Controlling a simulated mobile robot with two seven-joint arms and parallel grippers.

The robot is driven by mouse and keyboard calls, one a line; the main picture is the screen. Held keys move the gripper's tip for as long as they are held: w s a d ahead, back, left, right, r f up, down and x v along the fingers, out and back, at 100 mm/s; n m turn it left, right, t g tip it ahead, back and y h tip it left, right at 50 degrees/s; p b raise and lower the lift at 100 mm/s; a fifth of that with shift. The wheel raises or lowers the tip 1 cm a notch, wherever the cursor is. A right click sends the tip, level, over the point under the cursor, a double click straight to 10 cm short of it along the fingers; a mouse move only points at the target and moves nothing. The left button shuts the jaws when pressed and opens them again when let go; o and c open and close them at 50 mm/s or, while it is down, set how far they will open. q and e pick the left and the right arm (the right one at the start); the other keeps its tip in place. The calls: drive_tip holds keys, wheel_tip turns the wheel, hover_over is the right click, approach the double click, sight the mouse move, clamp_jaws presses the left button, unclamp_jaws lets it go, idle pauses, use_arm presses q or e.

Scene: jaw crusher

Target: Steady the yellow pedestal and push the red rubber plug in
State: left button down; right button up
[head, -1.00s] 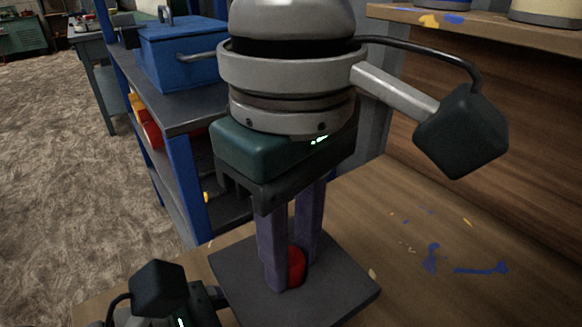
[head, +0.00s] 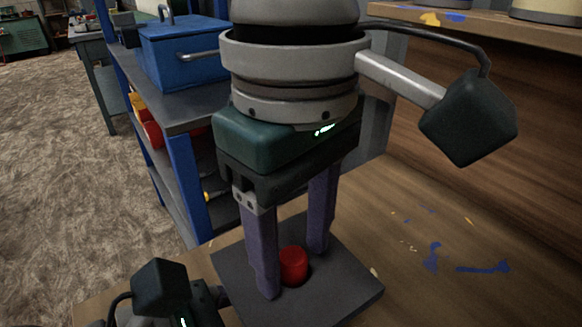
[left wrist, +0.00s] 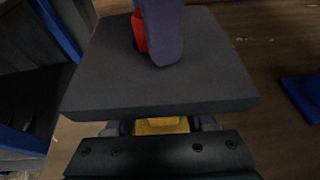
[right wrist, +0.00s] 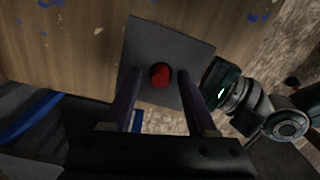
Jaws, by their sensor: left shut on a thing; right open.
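The red rubber plug (head: 293,265) stands upright at the middle of a dark square plate (head: 345,285); how deep it sits is unclear. The plug also shows in the right wrist view (right wrist: 160,75), between my fingers. My right gripper (right wrist: 159,73) points down and is open, one finger on either side of the plug, with visible gaps. The yellow pedestal (left wrist: 162,125) shows only as a small part under the plate's edge in the left wrist view. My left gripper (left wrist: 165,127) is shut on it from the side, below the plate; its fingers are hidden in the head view.
The plate stands over a wooden bench (head: 430,220) with blue and yellow paint marks. A blue shelf rack with a blue toolbox (head: 185,55) is behind on the left. A raised wooden shelf (head: 480,25) is at the back right. The bench right of the plate is clear.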

sight(293, 256)
wheel_tip(293, 256, up, 12)
drive_tip(key=shift+f, duration=0.1)
use_arm(q)
drive_tip(key=shift+c, duration=0.8)
unclamp_jaws()
use_arm(e)
drive_tip(key=shift+a, duration=0.1)
use_arm(q)
drive_tip(key=shift+a, duration=0.1)
